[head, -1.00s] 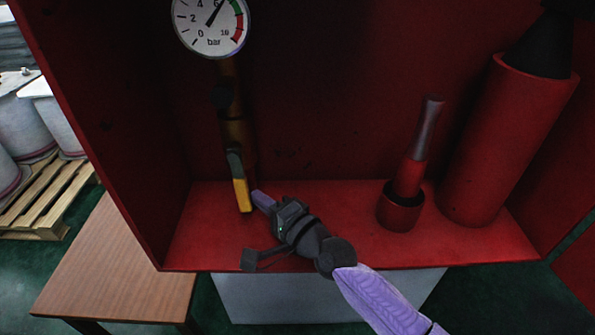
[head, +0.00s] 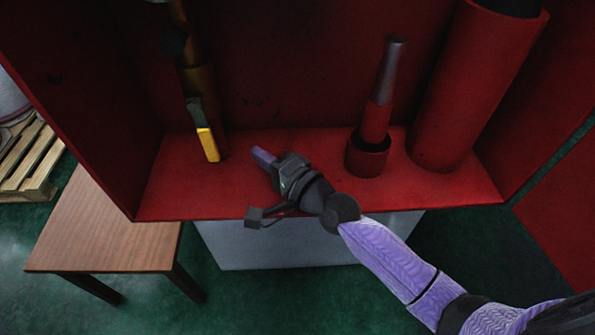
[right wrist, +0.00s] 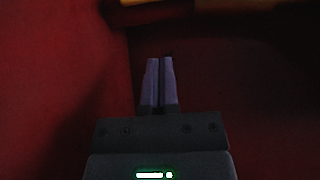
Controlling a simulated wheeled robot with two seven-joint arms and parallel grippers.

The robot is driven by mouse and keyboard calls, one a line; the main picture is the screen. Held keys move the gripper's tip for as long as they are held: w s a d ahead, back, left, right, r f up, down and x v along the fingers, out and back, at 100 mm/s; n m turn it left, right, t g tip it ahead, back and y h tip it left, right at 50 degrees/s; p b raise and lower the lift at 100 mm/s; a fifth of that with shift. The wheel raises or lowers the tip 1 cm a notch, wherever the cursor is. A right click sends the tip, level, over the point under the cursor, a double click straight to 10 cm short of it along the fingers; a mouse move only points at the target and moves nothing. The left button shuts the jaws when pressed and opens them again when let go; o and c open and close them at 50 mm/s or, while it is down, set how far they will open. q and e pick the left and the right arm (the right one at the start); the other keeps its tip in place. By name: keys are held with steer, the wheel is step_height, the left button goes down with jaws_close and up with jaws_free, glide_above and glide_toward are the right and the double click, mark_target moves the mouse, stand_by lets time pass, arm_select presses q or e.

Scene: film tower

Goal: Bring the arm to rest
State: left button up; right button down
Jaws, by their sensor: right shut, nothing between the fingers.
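My right gripper (head: 263,158) is shut and empty, just above the floor of the red cabinet (head: 180,198). Its two purple fingers (right wrist: 160,84) are together in the right wrist view, with nothing between them. A valve lever with a yellow end (head: 208,145) hangs on the brown pipe to the left of the gripper, apart from it. A yellow bar, likely the same lever, crosses the top of the right wrist view (right wrist: 210,5). My right arm (head: 390,255) reaches in from the lower right. My left gripper is not in view.
A red nozzle (head: 376,122) stands in a round holder (head: 367,160) on the cabinet floor. A large red cylinder (head: 470,90) stands at the right. A wooden table (head: 105,235) is at the lower left, with a pallet (head: 30,160) beyond it.

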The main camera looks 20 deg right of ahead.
steer(key=v, duration=0.7)
steer(key=shift+r, duration=0.1)
steer(key=s+a+f+n+g, duration=0.4)
steer(key=s+n, duration=0.1)
steer(key=n, duration=0.1)
steer(key=s+d+f+n+g+h, duration=0.3)
steer(key=s+d+n+g+h, duration=0.15)
steer(key=s, duration=0.35)
steer(key=s+d+f+n+g+h, duration=0.3)
steer(key=s+f+n+g+h, duration=0.15)
steer(key=s, duration=0.25)
steer(key=s+f+g, duration=0.1)
steer(key=s+f, duration=0.2)
steer(key=f, duration=1.5)
steer(key=s+d+f+g, duration=0.1)
steer(key=s+d+f, duration=0.2)
steer(key=s+f, duration=0.6)
steer(key=s, duration=0.4)
steer(key=shift+d+f, duration=0.3)
steer(key=shift+d, duration=0.05)
